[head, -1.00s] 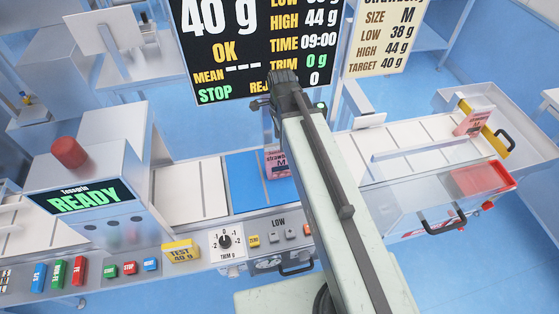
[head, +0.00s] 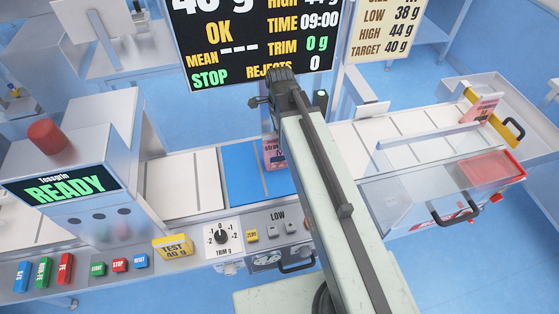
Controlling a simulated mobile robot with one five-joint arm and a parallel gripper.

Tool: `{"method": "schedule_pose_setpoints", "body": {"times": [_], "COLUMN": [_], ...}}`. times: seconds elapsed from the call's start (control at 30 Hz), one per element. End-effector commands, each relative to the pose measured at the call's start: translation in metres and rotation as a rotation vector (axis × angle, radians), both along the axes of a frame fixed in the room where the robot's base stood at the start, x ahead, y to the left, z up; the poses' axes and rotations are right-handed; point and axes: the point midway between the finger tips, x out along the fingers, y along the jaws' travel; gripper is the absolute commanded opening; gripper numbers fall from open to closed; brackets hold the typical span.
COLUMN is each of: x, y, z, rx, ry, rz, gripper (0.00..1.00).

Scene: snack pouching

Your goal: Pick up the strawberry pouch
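A pink pouch (head: 273,153), with small dark lettering, stands on the blue section of the conveyor, partly covered by my arm. A second pink pouch (head: 482,108) leans at the right end of the line by a yellow bar. Their labels are too small to read fully. My arm reaches up from the bottom of the head view, and its end joint shows above the first pouch. My gripper (head: 268,125) points down behind the arm, close to that pouch. Its fingers are mostly hidden, so I cannot tell whether they touch or hold it.
A weighing cabinet (head: 62,192) reading READY stands on the left. Buttons, a yellow test block (head: 173,247) and a trim dial (head: 221,237) line the front edge. A clear box (head: 440,190) with a red lid part stands at right. A display (head: 250,40) hangs behind.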

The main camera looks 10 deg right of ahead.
Motion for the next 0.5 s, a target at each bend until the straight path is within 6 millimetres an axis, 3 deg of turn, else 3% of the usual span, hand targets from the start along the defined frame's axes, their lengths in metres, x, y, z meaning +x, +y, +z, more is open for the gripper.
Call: {"method": "schedule_pose_setpoints", "body": {"times": [0.03,0.27,0.4,0.43,0.5], "x": [0.0000,-0.0001,0.0000,0.0000,0.0000], "y": [0.0001,0.0002,0.0002,0.0002,0.0002], "z": [-0.0108,-0.0069,-0.0068,-0.0068,-0.0068], "rx": [0.000,0.000,0.000,0.000,0.000], "ry": [0.000,0.000,0.000,0.000,0.000], "rz": [0.000,0.001,0.001,0.001,0.001], "gripper": [0.47,0.44,0.05,0.00,0.00]}}
